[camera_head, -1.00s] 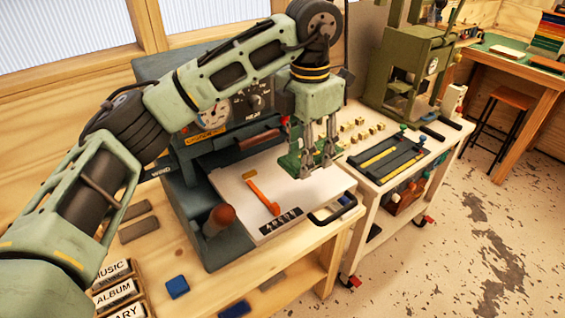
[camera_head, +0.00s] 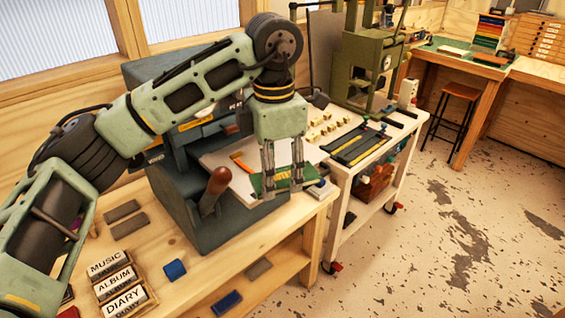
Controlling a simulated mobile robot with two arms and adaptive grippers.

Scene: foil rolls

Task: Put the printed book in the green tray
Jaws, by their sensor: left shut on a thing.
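My left gripper (camera_head: 283,184) points straight down over the pale plate (camera_head: 216,160) of the foil press. It is shut on a green book (camera_head: 257,183), whose cover shows beside and behind the fingers. I cannot tell whether the book touches the plate. An orange strip (camera_head: 238,160) lies on the plate, left of the book. I cannot make out a green tray for certain; a green surface (camera_head: 450,46) covers the far table. My right gripper is not in view.
A white cart (camera_head: 345,175) with a black rack (camera_head: 357,147) and small brass blocks stands to the right. Blocks labelled MUSIC, ALBUM and DIARY (camera_head: 125,300) sit front left. The floor at right is clear.

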